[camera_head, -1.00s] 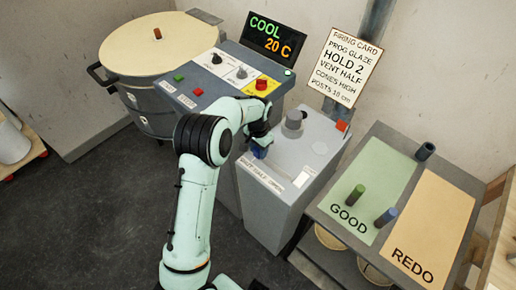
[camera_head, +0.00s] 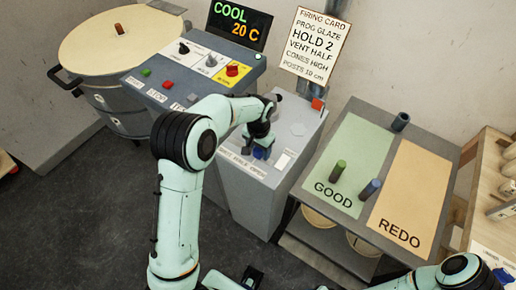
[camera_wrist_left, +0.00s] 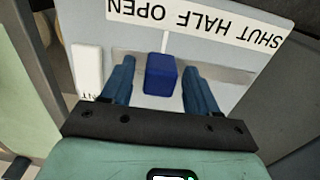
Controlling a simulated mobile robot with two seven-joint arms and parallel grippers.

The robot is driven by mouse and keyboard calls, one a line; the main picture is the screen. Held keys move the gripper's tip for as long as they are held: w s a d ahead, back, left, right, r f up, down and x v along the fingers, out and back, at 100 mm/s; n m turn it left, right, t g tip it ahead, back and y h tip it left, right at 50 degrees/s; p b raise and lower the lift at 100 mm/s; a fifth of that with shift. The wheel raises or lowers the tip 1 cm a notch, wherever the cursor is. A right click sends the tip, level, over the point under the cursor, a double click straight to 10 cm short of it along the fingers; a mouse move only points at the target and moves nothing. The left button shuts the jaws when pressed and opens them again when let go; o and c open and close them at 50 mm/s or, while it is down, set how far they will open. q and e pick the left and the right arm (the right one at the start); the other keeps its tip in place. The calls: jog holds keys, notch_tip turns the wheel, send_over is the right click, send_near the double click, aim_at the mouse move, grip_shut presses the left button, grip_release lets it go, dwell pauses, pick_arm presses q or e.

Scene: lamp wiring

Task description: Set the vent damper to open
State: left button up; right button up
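The vent damper shows in the left wrist view as a dark blue knob (camera_wrist_left: 161,76) in a slot. Beside the slot is a label (camera_wrist_left: 200,22) reading SHUT, HALF, OPEN, upside down, with OPEN to the left and SHUT to the right. My left gripper (camera_wrist_left: 160,88) is open, with one finger on each side of the knob and narrow gaps visible. In the head view, my left gripper (camera_head: 262,149) is low over the grey cabinet (camera_head: 243,200). My right gripper is not clearly visible.
A control panel (camera_head: 158,97) with buttons and knobs stands behind left, under a display (camera_head: 238,24) reading COOL 20 C. A card (camera_head: 314,45) says VENT HALF. A table with GOOD (camera_head: 350,150) and REDO (camera_head: 415,190) areas stands right.

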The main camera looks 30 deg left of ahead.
pick_arm(q)
notch_tip(320, 180, up, 13)
jog(key=p, duration=0.1)
jog(key=shift+r, duration=0.2)
pick_arm(e)
jog(key=shift+w+r, duration=0.4)
jog(key=shift+r, duration=0.3)
notch_tip(320, 180, down, 13)
jog(key=s+b, duration=0.1)
jog(key=b, duration=1.2)
pick_arm(q)
jog(key=m+b, duration=0.2)
jog(key=m, duration=1.6)
send_over(258, 149)
notch_tip(258, 149, down, 5)
jog(key=shift+w+r, duration=0.1)
jog(key=shift+r, duration=0.1)
notch_tip(258, 149, down, 9)
jog(key=b, duration=0.2)
jog(key=shift+r+b, duration=0.15)
jog(key=shift+b, duration=0.2)
jog(key=shift+f, duration=0.4)
pick_arm(e)
jog(key=w+d+f+t+h, duration=0.1)
jog(key=w+d+f+t, duration=0.1)
jog(key=w+f, duration=0.3)
jog(key=shift+w+d+f+m+t, duration=0.15)
jog(key=shift+w+d+m+t, duration=0.2)
jog(key=shift+w, duration=0.3)
